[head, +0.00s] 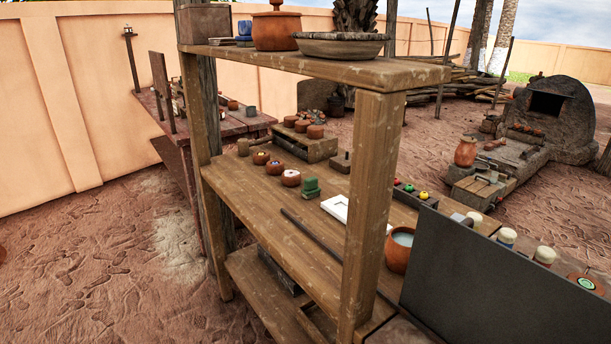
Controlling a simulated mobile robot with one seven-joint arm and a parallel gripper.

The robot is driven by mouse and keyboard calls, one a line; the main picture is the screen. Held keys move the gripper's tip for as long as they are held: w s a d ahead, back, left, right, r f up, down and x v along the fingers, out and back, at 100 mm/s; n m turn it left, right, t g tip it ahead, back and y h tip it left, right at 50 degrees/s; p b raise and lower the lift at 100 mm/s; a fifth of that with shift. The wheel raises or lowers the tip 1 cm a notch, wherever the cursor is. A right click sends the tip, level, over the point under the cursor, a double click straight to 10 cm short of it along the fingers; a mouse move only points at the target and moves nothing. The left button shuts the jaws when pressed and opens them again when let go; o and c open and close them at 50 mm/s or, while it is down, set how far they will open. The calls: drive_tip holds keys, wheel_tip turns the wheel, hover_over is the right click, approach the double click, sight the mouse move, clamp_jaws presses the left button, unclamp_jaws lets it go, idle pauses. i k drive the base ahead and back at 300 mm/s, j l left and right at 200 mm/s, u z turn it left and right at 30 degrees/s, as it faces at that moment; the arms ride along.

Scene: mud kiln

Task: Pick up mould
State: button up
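No object can be told for certain as the mould. On the middle shelf of the wooden rack lies a white rectangular piece (340,208) with a raised rim, partly hidden behind the front post. A green stepped block (311,187) stands to its left. A small dark block with an upright knob (341,162) stands further back. A low wooden stand (306,146) at the shelf's far end carries several reddish-brown round pieces (303,126). My gripper is not in view.
The rack's front post (366,210) and top board (330,65) stand before the middle shelf. A dark panel (500,285) blocks the lower right. Several small bowls (275,168), a long dark rod (325,247) and an orange pot (399,250) are on the shelf. Ground at left is clear.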

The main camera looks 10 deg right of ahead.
sight(292, 181)
drive_tip(key=i+j+z, duration=0.15)
drive_tip(key=i+j, duration=0.3)
drive_tip(key=i+j+z, duration=0.15)
drive_tip(key=i+j, duration=0.35)
drive_tip(key=i+j+z, duration=0.15)
drive_tip(key=i+j, duration=0.3)
drive_tip(key=j, duration=0.2)
drive_tip(key=i+j, duration=0.1)
drive_tip(key=i, duration=0.35)
